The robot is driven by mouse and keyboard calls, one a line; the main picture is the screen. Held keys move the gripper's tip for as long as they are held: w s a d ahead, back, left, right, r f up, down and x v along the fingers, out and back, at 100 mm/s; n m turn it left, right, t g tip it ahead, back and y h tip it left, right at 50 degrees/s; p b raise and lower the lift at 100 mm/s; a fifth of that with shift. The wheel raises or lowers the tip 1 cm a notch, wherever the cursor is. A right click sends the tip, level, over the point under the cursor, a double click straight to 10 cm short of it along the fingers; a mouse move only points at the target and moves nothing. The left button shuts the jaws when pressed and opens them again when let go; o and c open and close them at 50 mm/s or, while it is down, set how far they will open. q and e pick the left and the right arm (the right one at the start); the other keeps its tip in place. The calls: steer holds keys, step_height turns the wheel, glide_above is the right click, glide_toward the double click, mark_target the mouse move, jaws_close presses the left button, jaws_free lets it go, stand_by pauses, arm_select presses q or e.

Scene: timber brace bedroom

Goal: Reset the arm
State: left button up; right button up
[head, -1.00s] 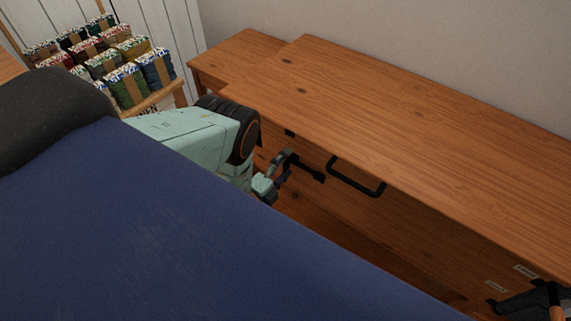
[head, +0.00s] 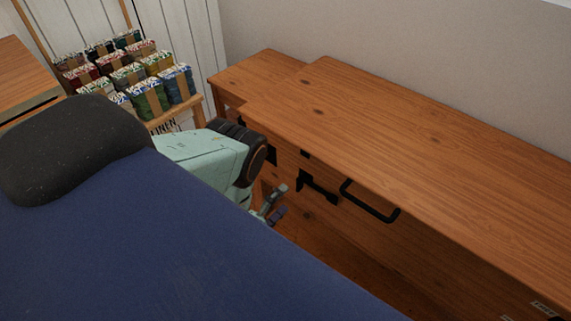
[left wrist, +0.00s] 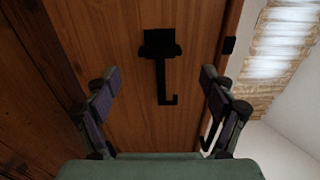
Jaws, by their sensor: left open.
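My left gripper (head: 275,205) is open and empty at the end of my mint-green arm, left of the wooden cabinet's front. In the left wrist view its two fingers (left wrist: 158,88) are spread wide, with nothing between them. A black metal fitting with a hooked bar (left wrist: 160,65) is on the wood beyond them, apart from the fingers. The fitting (head: 318,188) also shows in the head view, right of the gripper. My right gripper is not in view.
The long wooden cabinet (head: 400,130) stands against the wall, with a black handle (head: 370,205) on its front. A rack of bundled, coloured cloths (head: 150,98) stands at the back left. A dark blue surface at lower left hides part of my left arm.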

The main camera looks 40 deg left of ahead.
mark_target(297, 186)
arm_select(q)
steer(key=shift+w, duration=0.15)
steer(key=w, duration=0.7)
steer(key=shift+w+d, duration=0.2)
steer(key=shift+d, duration=0.15)
steer(key=shift+n, duration=0.3)
steer(key=shift+s+n+b, duration=0.1)
steer(key=shift+n+b, duration=0.6)
steer(key=shift+n, duration=0.7)
